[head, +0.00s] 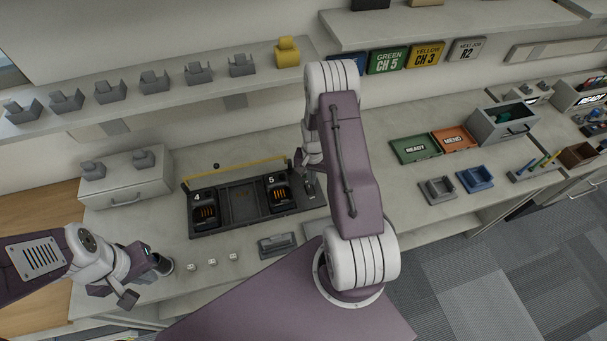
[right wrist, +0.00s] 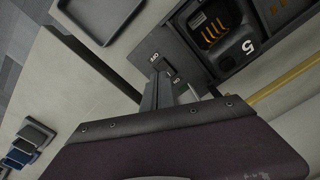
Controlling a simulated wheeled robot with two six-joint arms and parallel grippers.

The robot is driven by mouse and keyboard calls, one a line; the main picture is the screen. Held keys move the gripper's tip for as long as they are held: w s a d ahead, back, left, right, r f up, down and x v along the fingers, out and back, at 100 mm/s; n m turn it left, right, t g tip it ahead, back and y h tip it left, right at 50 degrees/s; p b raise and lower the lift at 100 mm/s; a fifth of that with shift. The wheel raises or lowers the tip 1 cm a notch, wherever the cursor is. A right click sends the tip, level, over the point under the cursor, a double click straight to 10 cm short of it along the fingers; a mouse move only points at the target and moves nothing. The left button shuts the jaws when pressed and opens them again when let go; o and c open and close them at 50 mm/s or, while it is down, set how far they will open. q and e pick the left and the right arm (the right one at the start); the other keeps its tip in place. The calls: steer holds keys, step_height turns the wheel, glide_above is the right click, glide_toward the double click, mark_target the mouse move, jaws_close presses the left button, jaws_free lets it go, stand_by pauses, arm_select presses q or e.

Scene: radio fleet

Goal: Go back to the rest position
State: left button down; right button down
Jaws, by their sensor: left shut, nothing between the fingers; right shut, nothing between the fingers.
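My left gripper (head: 160,266) is shut and empty at the left front of the bench, left of three small white pieces (head: 212,262). My right arm reaches over the middle of the bench. My right gripper (head: 309,186) is partly hidden by that arm, at the right end of the dark charger base (head: 236,222). In the right wrist view my right gripper (right wrist: 160,92) is shut and empty, by small marked switches (right wrist: 166,68) beside bay 5 (right wrist: 222,36). I cannot tell whether it touches the base.
Bays 4 (head: 205,211) and 5 (head: 279,194) flank darker middle bays. A yellow bar (head: 235,170) runs behind. A grey block (head: 277,245) lies in front. Green (head: 414,149) and orange (head: 453,138) trays stand right. A shelf (head: 170,90) with grey holders hangs above.

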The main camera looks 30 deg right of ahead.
steer(key=shift+w+a+f, duration=0.15)
steer(key=shift+a, duration=0.05)
steer(key=w+a+r+n+t+b, duration=0.35)
steer(key=w+a+r, duration=0.25)
steer(key=r, duration=0.2)
steer(key=s+a+r+n+b, duration=0.25)
steer(key=s+a+r, duration=0.2)
steer(key=a, duration=0.25)
steer(key=s+a+n+g, duration=0.2)
steer(key=s+n, duration=0.1)
steer(key=s, duration=0.9)
steer(key=shift+s+a+r, duration=0.15)
steer(key=shift+s+a, duration=0.05)
steer(key=shift+s, duration=0.2)
steer(key=shift+s, duration=0.15)
